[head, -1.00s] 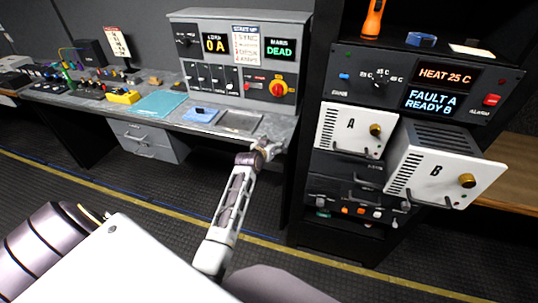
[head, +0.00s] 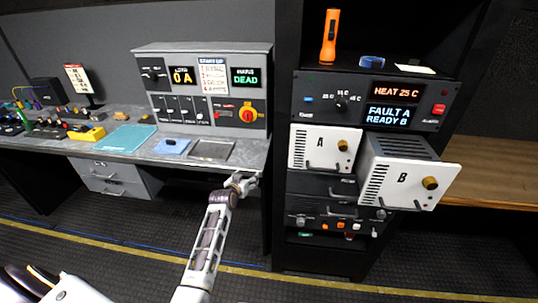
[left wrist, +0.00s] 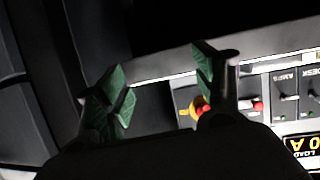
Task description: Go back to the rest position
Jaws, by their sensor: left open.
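My left gripper (head: 243,183) is open and empty, just in front of and below the right front edge of the grey desk (head: 130,155) in the head view. In the left wrist view its two green-padded fingers (left wrist: 158,92) stand apart. The red and yellow knob of the desk panel shows behind them. My right gripper is not in view.
The control panel (head: 200,62) stands on the desk. A black rack (head: 284,232) stands to the right. Its module A (head: 318,162) is nearly flush; module B (head: 388,184) sticks out. Open floor lies in front.

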